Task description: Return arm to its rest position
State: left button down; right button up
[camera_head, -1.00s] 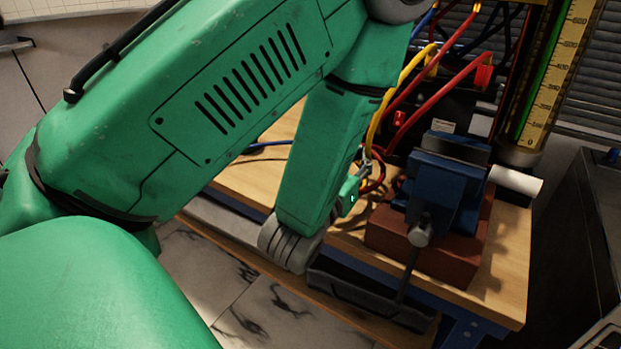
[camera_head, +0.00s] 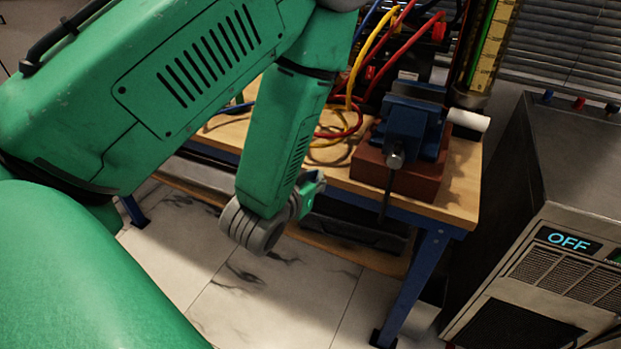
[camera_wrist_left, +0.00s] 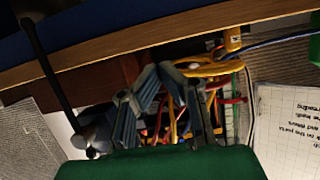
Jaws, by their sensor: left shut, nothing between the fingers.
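My left arm (camera_head: 180,80) is green and fills the left side of the head view. It bends at the elbow, and its lower link hangs down in front of the bench's near edge. The rounded grey joint (camera_head: 252,228) is at its lower end. Only a small green wrist part (camera_head: 311,190) shows beyond it, and the fingers are hidden there. In the left wrist view my left gripper (camera_wrist_left: 163,75) has its blue-grey fingers meeting at the tips, shut and empty. My right gripper is in neither view.
A wooden bench (camera_head: 450,195) carries a blue vise (camera_head: 412,125) on a red-brown block (camera_head: 398,172), with red and yellow cables (camera_head: 372,62) behind. A gauge column (camera_head: 490,45) stands at the back. A grey unit (camera_head: 560,240) reading OFF is at right. Tiled floor (camera_head: 280,300) is open below.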

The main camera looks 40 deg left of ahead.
pick_arm(q)
jog(key=shift+s+d+f, duration=0.2)
jog(key=shift+s+f, duration=0.1)
jog(key=shift+a, duration=0.1)
jog(key=s+d+f+m+g+h, duration=0.1)
jog(key=s+d+f+g, duration=0.1)
jog(key=s+f+g, duration=0.4)
jog(key=s+d+f+m+g+h, duration=0.1)
jog(key=s+f+g, duration=0.6)
jog(key=s+f, duration=0.7)
jog(key=s+d+h, duration=0.1)
jog(key=s, duration=0.2)
jog(key=shift+d+f+m, duration=0.15)
jog(key=shift+d+m, duration=0.15)
jog(key=shift+d, duration=0.1)
jog(key=shift+s, duration=0.1)
